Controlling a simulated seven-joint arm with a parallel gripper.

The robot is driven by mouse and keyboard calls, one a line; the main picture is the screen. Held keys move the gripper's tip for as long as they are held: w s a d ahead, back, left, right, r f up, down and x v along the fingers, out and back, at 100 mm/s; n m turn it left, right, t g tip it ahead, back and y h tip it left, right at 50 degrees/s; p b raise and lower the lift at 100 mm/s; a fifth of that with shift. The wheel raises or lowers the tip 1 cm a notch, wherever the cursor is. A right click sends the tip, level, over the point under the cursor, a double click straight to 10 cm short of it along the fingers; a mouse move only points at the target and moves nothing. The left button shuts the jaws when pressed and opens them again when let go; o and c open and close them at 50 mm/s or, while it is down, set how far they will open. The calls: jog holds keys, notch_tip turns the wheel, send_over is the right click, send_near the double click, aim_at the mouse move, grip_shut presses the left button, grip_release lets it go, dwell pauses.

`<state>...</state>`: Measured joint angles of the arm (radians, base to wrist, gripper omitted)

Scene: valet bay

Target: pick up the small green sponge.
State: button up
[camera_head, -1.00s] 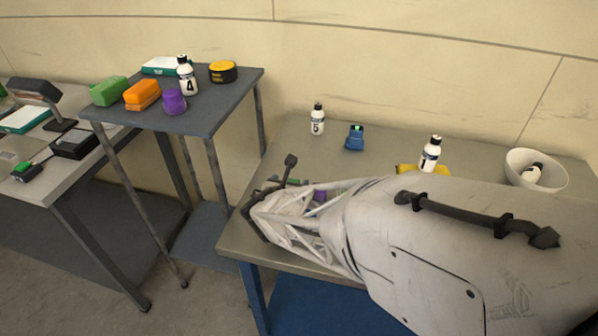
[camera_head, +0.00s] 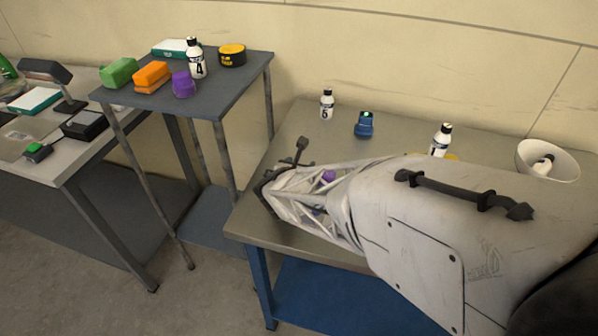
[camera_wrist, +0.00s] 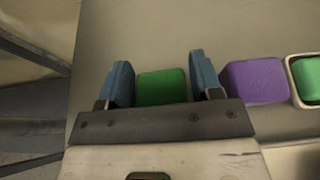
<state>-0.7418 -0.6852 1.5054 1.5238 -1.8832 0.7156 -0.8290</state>
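A small green block, which looks like the small green sponge (camera_wrist: 162,88), lies on the grey bench top in the wrist view. My gripper (camera_wrist: 160,62) is open, with one blue finger on each side of it. The near side of the block is hidden by the gripper's crossbar. In the head view my arm covers this block. A larger green block (camera_head: 120,72) lies on the small dark table at the left.
A purple block (camera_wrist: 254,80) lies right of my gripper, beside a pale-rimmed container (camera_wrist: 292,78) holding something green. On the bench stand a white bottle (camera_head: 326,104), a blue item (camera_head: 364,124), another bottle (camera_head: 440,140) and a white bowl (camera_head: 568,168). The bench's left edge is close.

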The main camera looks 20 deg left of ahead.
jog(key=c, duration=0.6)
jog(key=shift+r, duration=0.1)
jog(key=shift+r, duration=4.95)
